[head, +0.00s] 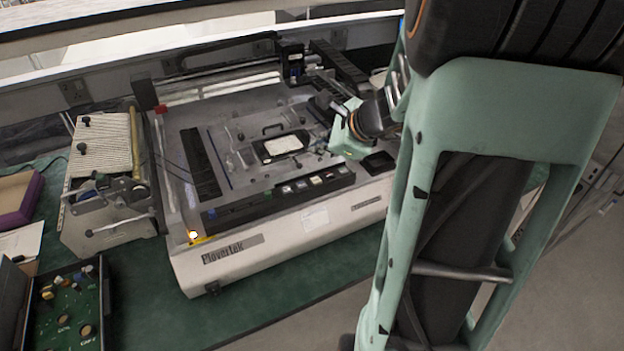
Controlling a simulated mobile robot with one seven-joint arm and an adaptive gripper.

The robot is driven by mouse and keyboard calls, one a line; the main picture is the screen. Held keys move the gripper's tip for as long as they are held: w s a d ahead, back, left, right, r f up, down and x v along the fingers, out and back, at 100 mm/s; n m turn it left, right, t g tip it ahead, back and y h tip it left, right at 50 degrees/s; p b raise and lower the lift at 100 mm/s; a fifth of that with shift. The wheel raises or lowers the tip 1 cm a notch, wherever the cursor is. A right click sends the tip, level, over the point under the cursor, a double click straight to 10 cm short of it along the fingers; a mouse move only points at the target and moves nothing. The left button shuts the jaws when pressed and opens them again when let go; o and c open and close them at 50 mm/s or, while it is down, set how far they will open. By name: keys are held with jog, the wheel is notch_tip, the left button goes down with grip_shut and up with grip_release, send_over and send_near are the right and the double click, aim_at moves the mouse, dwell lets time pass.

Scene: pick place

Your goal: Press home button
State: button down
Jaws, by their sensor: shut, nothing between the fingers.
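A flat black device with a pale screen (283,146), like a phone, lies on the grey work plate of a bench machine in the head view. I cannot make out a separate home button on it. My gripper (324,147) is just right of the device, low over the plate and pointing down to the left. Its fingers are shut and empty. They are small and partly hidden by the gripper body, so I cannot tell whether they touch the device. A row of small square buttons (302,186) runs along the machine's front strip.
The machine's white front casing (270,247) stands on a green bench. A cream slatted unit (102,145) is to its left, with a green circuit board in a case (72,310) at bottom left. Dark rails (340,66) rise behind. My arm covers the right side.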

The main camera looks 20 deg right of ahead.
aim_at(317, 181)
notch_tip(317, 181, down, 7)
jog(key=b, duration=0.5)
jog(key=shift+r, duration=0.15)
dwell(1.0)
jog(key=shift+f+b, duration=0.4)
jog(key=shift+b, duration=0.35)
jog(key=shift+f+b, duration=0.4)
dwell(0.6)
jog(key=shift+r+p, duration=0.65)
jog(key=shift+r, duration=0.2)
notch_tip(317, 181, up, 5)
jog(key=p, duration=0.4)
jog(key=shift+r, duration=0.1)
